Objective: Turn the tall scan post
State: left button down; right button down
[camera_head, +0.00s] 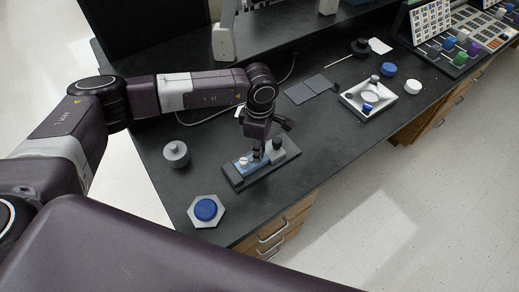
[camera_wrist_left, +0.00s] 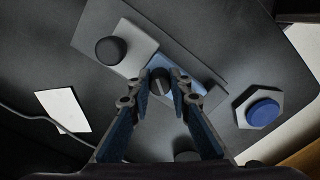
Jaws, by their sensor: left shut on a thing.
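A dark post with a pale line across its round top (camera_wrist_left: 161,86) stands on a blue block (camera_head: 243,163) on a dark base plate (camera_head: 262,178); I take it to be the tall scan post. My left gripper (camera_head: 258,155) points down over the plate and is shut on this post. In the left wrist view its two fingers (camera_wrist_left: 162,82) are on either side of the post. Small white pieces (camera_head: 244,161) are on the blue block. A grey block with a dark round knob (camera_head: 277,144) is beside it; the knob also shows in the left wrist view (camera_wrist_left: 110,50). My right gripper is not in view.
A white hexagon with a blue disc (camera_head: 205,210) lies at the near table edge. A grey knobbed weight (camera_head: 176,153) is left of the plate. A white tray (camera_head: 350,98) stands further right. A thin cable runs behind my arm.

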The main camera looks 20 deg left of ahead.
pick_arm(q)
jog(key=shift+w+f+b, duration=0.1)
jog(key=shift+f+b, duration=0.05)
jog(key=shift+b, duration=0.2)
jog(key=shift+m, duration=0.5)
jog(key=shift+r, duration=0.2)
jog(key=c, duration=1.8)
grip_release()
jog(key=shift+o, duration=0.2)
jog(key=shift+r, duration=0.15)
notch_tip(320, 180, up, 12)
jog(key=shift+d+f, duration=0.1)
jog(key=shift+f, duration=0.15)
